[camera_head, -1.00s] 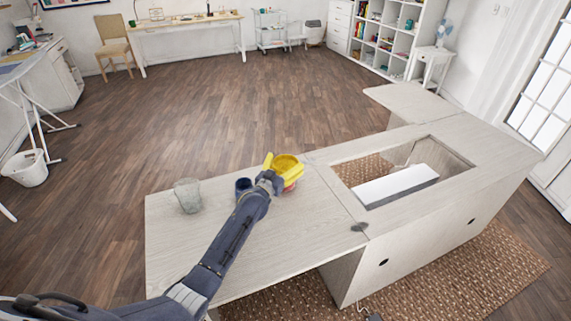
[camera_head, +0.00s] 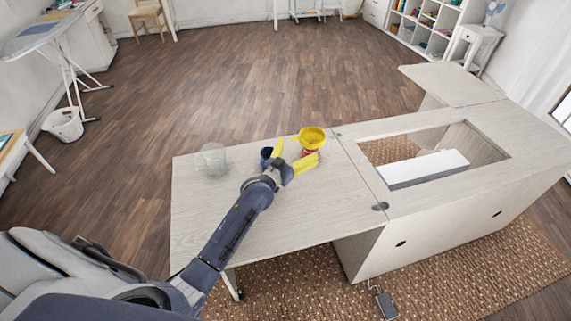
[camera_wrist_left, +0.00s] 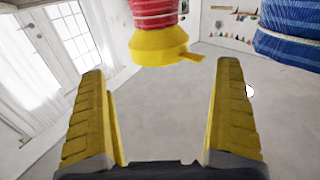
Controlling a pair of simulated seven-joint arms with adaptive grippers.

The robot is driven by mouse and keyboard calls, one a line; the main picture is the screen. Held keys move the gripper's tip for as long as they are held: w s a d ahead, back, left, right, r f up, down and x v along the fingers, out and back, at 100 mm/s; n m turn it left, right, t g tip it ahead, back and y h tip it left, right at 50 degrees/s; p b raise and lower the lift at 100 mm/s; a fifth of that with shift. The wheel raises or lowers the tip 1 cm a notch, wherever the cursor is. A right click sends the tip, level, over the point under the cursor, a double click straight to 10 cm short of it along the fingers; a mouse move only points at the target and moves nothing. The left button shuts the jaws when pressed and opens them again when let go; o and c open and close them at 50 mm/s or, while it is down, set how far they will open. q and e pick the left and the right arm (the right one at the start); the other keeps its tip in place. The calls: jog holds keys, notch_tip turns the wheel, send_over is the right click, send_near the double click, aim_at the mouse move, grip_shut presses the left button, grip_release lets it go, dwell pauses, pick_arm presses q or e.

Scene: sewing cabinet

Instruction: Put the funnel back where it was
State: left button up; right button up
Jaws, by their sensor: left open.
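The yellow funnel (camera_head: 312,136) sits on top of a red, round object (camera_head: 308,153) on the pale wooden tabletop, close to the cabinet's opening. In the left wrist view the funnel (camera_wrist_left: 160,45) shows at the top with the red object (camera_wrist_left: 153,10), beyond the fingertips and apart from them. My left gripper (camera_head: 293,155) has yellow fingers, is open and empty, and is on the near side of the funnel. The left wrist view shows its fingers (camera_wrist_left: 165,110) spread wide. My right gripper is not seen.
A small dark blue object (camera_head: 266,155) stands just left of my gripper; blue cord-like windings (camera_wrist_left: 292,32) show in the left wrist view. A clear glass (camera_head: 213,160) stands further left. A white block (camera_head: 423,168) lies in the cabinet opening. The tabletop's front is clear.

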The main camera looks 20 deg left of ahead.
pick_arm(q)
jog(key=s+a, duration=0.1)
jog(key=s, duration=0.6)
jog(key=shift+s+a, duration=0.25)
jog(key=shift+s, duration=0.15)
